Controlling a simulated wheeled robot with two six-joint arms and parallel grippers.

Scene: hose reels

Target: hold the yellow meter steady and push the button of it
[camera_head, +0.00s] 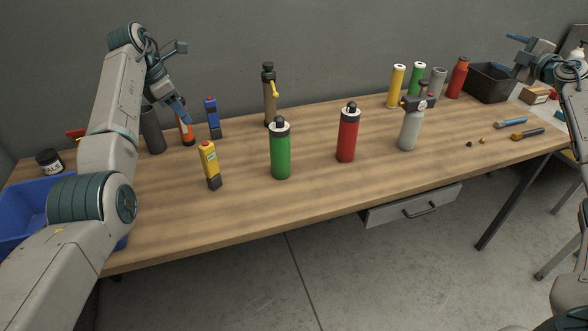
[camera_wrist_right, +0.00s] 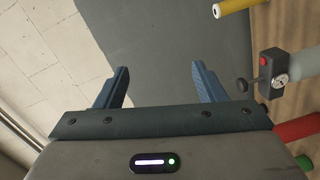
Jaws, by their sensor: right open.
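The yellow meter (camera_head: 209,163) stands upright on the left part of the wooden table, with a small red button on its top and a dark base. My left gripper (camera_head: 181,110) hangs above and behind it, left of it in the head view, and is apart from it; its finger gap cannot be made out. My right gripper (camera_head: 517,56) is raised at the far right, beyond the table's right part, far from the meter. It is open and empty, as its two spread fingers show in the right wrist view (camera_wrist_right: 160,85). The meter does not show there.
A blue device (camera_head: 212,119) and an orange one (camera_head: 186,136) stand behind the meter. A green bottle (camera_head: 280,152) and red bottle (camera_head: 347,136) stand to its right. A blue bin (camera_head: 22,212) is at the left. Bare tabletop lies in front of the meter.

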